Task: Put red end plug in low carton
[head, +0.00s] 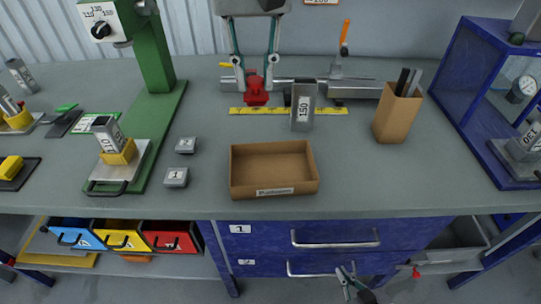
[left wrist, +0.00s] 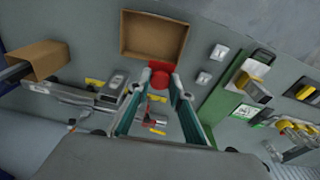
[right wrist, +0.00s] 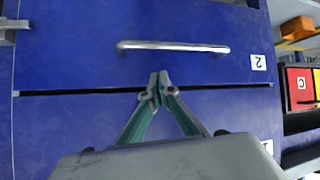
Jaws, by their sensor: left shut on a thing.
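The red end plug (head: 257,97) is between the fingertips of my left gripper (head: 256,84), at the back middle of the table. In the left wrist view the plug (left wrist: 162,79) sits between the fingertips, and my left gripper is shut on it. The low carton (head: 274,168) is an open brown box with a front label, nearer the table's front edge, and looks empty. It also shows beyond the plug in the left wrist view (left wrist: 153,52). My right gripper (right wrist: 156,88) is shut and empty, in front of the blue drawers.
A grey block marked 150 (head: 302,112) and a yellow scale strip (head: 325,111) lie behind the carton. A brown holder (head: 397,112) stands right. Two small grey blocks (head: 176,177) and a green stand (head: 150,125) are left.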

